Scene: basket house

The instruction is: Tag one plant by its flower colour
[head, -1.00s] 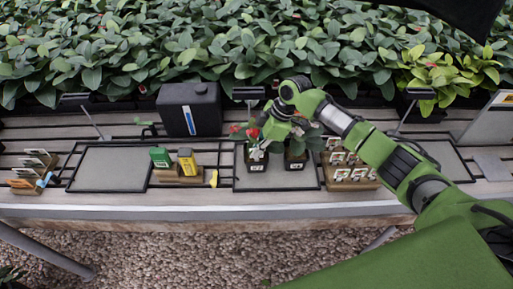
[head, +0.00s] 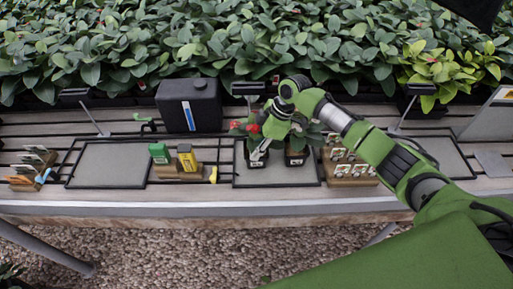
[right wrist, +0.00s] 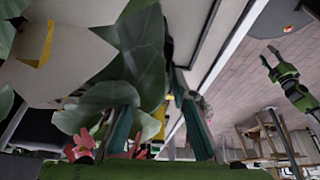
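Two small potted plants stand side by side on the middle grey tray (head: 300,177). The left pot (head: 256,166) has red flowers (head: 240,127); my gripper partly hides the right pot (head: 296,157). My right gripper (head: 262,146) reaches down at the left plant, beside a small white tag-like piece (head: 259,154). Red petals (right wrist: 82,145) show low there. My left gripper (right wrist: 270,58) shows there with fingers apart, seemingly empty.
A wooden block with several white-faced tags (head: 350,172) stands right of the plants. Green (head: 159,154) and yellow (head: 187,158) containers stand on a wooden stand to the left. A black canister (head: 188,105) is behind. The left tray (head: 108,165) is bare. Dense foliage lines the back.

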